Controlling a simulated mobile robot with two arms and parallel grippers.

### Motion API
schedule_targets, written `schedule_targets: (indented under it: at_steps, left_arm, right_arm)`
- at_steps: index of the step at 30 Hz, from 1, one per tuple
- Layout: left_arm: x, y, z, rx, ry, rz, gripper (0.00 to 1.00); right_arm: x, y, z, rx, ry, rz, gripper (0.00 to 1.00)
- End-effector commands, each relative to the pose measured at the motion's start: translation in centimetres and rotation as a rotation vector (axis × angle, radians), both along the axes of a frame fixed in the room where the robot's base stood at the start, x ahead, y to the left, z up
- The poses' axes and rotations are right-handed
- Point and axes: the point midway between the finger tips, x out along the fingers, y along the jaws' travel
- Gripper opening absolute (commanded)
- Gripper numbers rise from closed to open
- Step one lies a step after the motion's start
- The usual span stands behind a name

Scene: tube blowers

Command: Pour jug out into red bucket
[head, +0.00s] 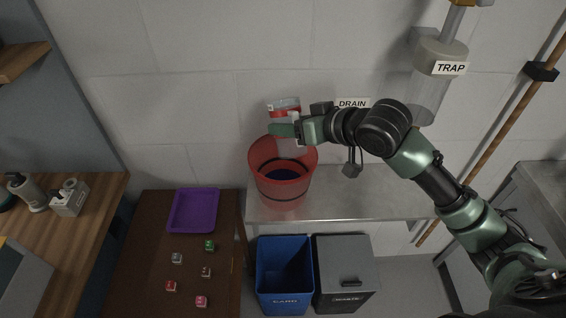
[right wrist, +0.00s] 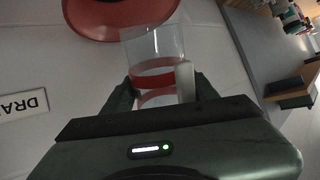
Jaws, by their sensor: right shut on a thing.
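The red bucket (head: 284,190) stands on the metal counter in the head view, with dark blue at its inside bottom. My right gripper (head: 284,130) is above the bucket's back rim. It is shut on the clear jug with a red band (head: 284,106). The jug looks tipped over, its banded end up and its clear part toward the bucket. In the right wrist view the jug (right wrist: 153,48) sits between the fingers, its far end overlapping the bucket (right wrist: 125,22). I cannot see liquid flowing. My left gripper is not in view.
The metal counter (head: 370,200) is clear to the right of the bucket. A blue bin (head: 284,285) and grey bin (head: 345,278) stand below. A purple tray (head: 193,211) and several small cubes lie on the brown table. A TRAP vessel (head: 440,60) hangs at upper right.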

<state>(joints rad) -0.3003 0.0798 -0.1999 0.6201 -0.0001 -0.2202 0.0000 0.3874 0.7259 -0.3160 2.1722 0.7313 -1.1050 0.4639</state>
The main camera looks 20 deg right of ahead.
Motion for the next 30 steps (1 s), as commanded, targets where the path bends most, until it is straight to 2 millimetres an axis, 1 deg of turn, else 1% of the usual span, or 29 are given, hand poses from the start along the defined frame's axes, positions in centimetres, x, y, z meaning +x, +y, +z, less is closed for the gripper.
schedule_targets:
  at_steps: [1, 5, 8, 11, 30]
  left_arm:
    - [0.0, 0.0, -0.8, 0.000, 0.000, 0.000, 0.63]
    - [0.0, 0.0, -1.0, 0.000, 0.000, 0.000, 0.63]
    - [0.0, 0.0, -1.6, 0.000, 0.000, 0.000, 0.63]
    - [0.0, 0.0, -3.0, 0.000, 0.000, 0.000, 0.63]
    - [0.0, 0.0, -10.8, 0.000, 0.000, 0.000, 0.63]
  right_arm:
    - [0.0, 0.0, -0.3, 0.000, -0.022, 0.000, 0.00]
    - [0.0, 0.0, 0.1, 0.002, -0.050, 0.000, 0.00]
    - [0.0, 0.0, 0.0, 0.003, -0.070, 0.000, 0.00]
    - [0.0, 0.0, -0.3, 0.005, -0.121, 0.001, 0.00]
    - [0.0, 0.0, 0.8, 0.022, -0.475, -0.001, 0.00]
